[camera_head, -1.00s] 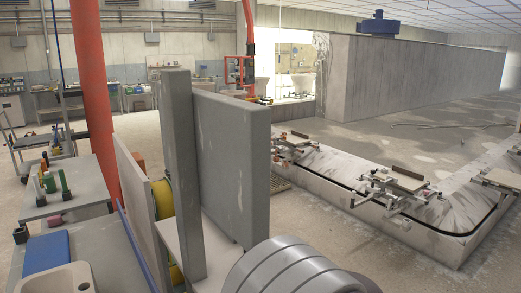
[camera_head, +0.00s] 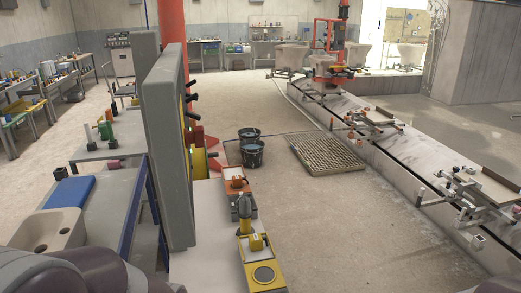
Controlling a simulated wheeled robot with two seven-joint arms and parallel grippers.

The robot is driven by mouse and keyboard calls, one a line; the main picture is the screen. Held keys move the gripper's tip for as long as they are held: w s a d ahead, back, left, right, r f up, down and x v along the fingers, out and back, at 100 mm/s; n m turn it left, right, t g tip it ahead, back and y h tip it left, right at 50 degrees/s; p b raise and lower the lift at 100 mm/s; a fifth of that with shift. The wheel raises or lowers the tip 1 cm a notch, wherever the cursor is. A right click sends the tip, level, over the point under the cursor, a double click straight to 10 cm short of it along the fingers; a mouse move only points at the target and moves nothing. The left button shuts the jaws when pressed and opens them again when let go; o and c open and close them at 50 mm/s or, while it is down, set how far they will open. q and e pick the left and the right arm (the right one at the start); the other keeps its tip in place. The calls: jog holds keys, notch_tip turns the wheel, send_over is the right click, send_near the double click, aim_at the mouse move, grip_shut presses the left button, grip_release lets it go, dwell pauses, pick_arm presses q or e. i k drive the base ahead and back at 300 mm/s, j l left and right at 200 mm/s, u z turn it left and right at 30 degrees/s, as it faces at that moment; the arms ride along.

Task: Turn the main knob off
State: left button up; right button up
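I cannot make out the main knob for certain. A tall grey panel (camera_head: 165,140) stands edge-on left of centre. Black-handled parts (camera_head: 191,98) and a yellow round part (camera_head: 201,161) stick out from its right side, and the face they sit on is seen too obliquely to read. Neither of my grippers is in view. Only rounded grey parts, probably my own arm, show at the bottom left.
A work table (camera_head: 92,217) with a blue box (camera_head: 70,191) and a beige basin (camera_head: 48,229) stands left. A yellow-based device (camera_head: 262,273) sits low in front. Open floor lies between.

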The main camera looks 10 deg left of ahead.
aim_at(196, 137)
jog(key=i+l+u, duration=0.15)
jog(key=u, duration=0.25)
jog(key=i+l+u, duration=0.15)
jog(key=u, duration=0.25)
jog(key=i+l+u, duration=0.1)
jog(key=l+u, duration=0.25)
